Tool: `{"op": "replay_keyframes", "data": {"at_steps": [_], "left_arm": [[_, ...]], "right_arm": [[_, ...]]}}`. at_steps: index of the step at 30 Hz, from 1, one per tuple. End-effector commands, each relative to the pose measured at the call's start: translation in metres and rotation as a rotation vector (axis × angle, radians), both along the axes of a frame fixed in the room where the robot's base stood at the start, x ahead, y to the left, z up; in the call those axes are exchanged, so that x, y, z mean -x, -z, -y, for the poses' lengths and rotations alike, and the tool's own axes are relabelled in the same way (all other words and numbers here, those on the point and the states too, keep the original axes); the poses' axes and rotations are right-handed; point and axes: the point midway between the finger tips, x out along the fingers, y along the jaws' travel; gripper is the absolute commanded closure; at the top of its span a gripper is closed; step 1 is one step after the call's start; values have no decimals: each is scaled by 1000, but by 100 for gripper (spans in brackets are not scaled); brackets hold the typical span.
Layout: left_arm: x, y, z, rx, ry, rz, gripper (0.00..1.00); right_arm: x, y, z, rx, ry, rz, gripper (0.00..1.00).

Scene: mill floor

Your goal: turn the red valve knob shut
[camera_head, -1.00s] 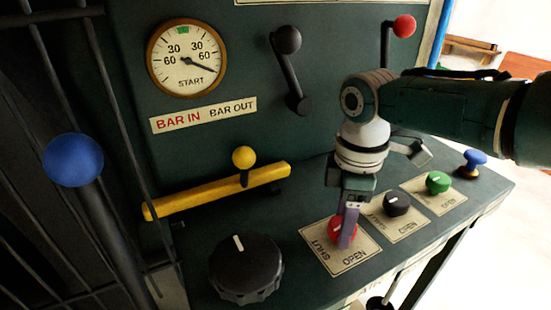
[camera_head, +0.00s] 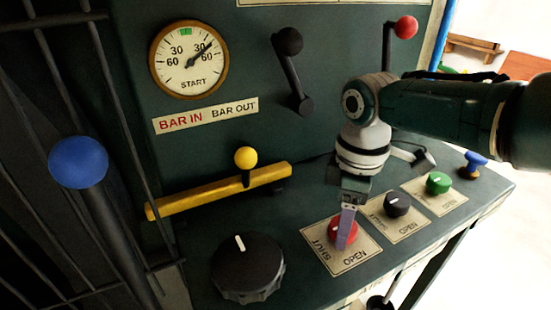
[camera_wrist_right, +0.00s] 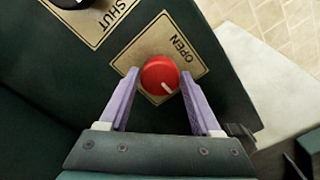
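The red valve knob (camera_head: 351,230) sits on a cream plate (camera_head: 330,258) marked SHUT on the left and OPEN at the lower right. My right gripper (camera_wrist_right: 160,72) points down at it, with one purple finger on each side and the fingertips close against its rim. In the right wrist view the red knob (camera_wrist_right: 159,78) shows between the fingers, its white mark toward the bottom right, and OPEN lies above it. SHUT for this plate is hidden there. In the head view a finger covers part of the knob. My left gripper is not in view.
A black knob (camera_head: 397,204) and a green knob (camera_head: 438,183) stand to the right. A large black dial (camera_head: 247,270) is at the left, and a yellow bar (camera_head: 215,193) lies behind. A gauge (camera_head: 189,60), a black lever (camera_head: 292,75) and a red-ball lever (camera_head: 405,28) are on the upright panel.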

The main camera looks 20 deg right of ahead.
Motion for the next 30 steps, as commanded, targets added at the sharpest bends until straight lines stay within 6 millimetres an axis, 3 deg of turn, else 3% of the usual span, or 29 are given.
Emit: {"op": "replay_keyframes", "data": {"at_steps": [6, 14, 17, 23, 30], "left_arm": [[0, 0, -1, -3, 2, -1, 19], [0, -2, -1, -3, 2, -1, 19], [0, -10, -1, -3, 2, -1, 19], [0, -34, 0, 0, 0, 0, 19], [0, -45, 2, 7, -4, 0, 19]], "right_arm": [[0, 0, 0, 0, -1, 0, 11], [0, -3, 0, 1, -2, 1, 11], [0, -15, 0, 1, -3, 2, 11], [-1, -56, 0, 0, -4, 4, 11], [0, -92, 0, 1, -2, 1, 11]]}}
